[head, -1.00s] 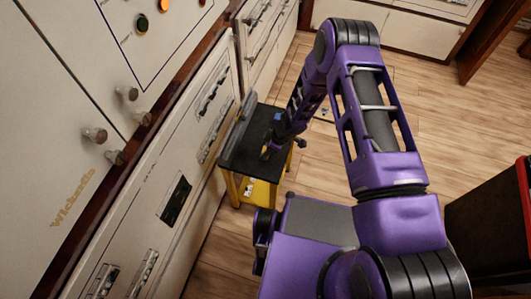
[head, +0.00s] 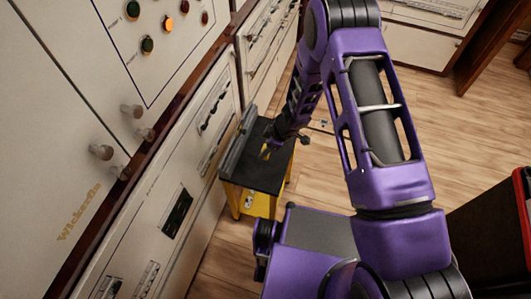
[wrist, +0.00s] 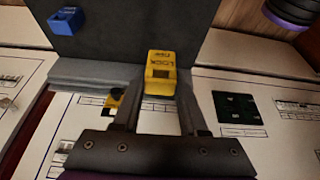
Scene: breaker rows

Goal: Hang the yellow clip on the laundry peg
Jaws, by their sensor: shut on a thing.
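The yellow clip (wrist: 161,72) is held between the two fingers of my gripper (wrist: 160,92) in the wrist view, with dark lettering on its face. In the head view my gripper (head: 270,147) is over the small black-topped table, with a bit of yellow showing at its tip. Several pale round pegs stick out of the cream cabinet front at left, among them an outer one (head: 101,152) and an upper one (head: 131,111). I cannot read which is the laundry peg. My gripper is to the right of and beyond them.
A blue clip (wrist: 67,20) lies on the black tabletop (head: 255,178) with yellow legs. A grey ledge (wrist: 95,75) runs along its edge. Cabinet panels with lights (head: 148,45) line the left. A dark red-rimmed bin (head: 490,225) stands at right. Wooden floor (head: 450,120) is open.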

